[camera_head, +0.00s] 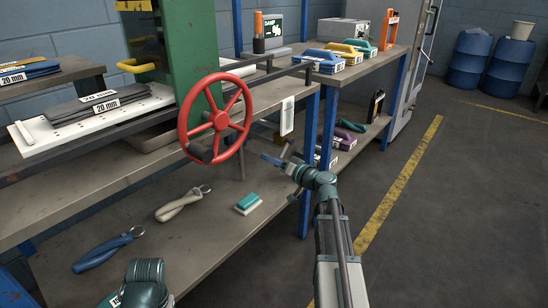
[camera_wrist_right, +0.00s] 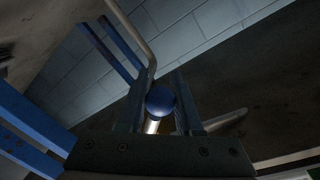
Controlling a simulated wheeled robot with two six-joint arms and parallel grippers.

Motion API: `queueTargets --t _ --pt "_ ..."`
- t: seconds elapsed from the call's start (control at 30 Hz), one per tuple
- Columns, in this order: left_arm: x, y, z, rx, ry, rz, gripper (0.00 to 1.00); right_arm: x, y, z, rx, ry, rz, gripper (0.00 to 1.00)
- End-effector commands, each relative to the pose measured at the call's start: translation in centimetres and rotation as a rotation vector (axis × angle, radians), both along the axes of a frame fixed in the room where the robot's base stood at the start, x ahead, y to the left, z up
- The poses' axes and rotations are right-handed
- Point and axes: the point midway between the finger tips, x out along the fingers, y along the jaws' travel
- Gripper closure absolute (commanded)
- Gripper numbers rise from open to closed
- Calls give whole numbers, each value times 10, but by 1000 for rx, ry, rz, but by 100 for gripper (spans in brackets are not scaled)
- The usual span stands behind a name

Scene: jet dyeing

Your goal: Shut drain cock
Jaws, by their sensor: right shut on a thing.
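The drain cock's handle shows in the right wrist view as a round blue knob (camera_wrist_right: 160,99) on a short pale metal stem. My right gripper (camera_wrist_right: 164,95) has one finger on each side of this knob and is shut on it. In the head view the right gripper (camera_head: 272,160) is beside the table's front edge, right of the red handwheel. The knob is too small and covered to make out there, and the cock's body is hidden. Only a rounded part of my left arm shows at the bottom left; its gripper is out of view.
The red handwheel (camera_head: 216,118) stands close left of my right gripper. A blue table leg (camera_head: 310,180) is just right of it.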

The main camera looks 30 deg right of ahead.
Motion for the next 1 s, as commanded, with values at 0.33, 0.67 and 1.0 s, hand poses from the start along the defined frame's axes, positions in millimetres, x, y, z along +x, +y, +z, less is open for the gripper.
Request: queueTargets --t 0.33,0.67,1.0 --pt "0 0 33 0 1 -3 36 -6 13 27 299 121 -1 100" --pt "0 0 53 0 2 -9 36 -8 18 45 522 214 -3 100" --pt "0 0 63 0 2 -11 36 -8 19 53 639 262 -3 100"
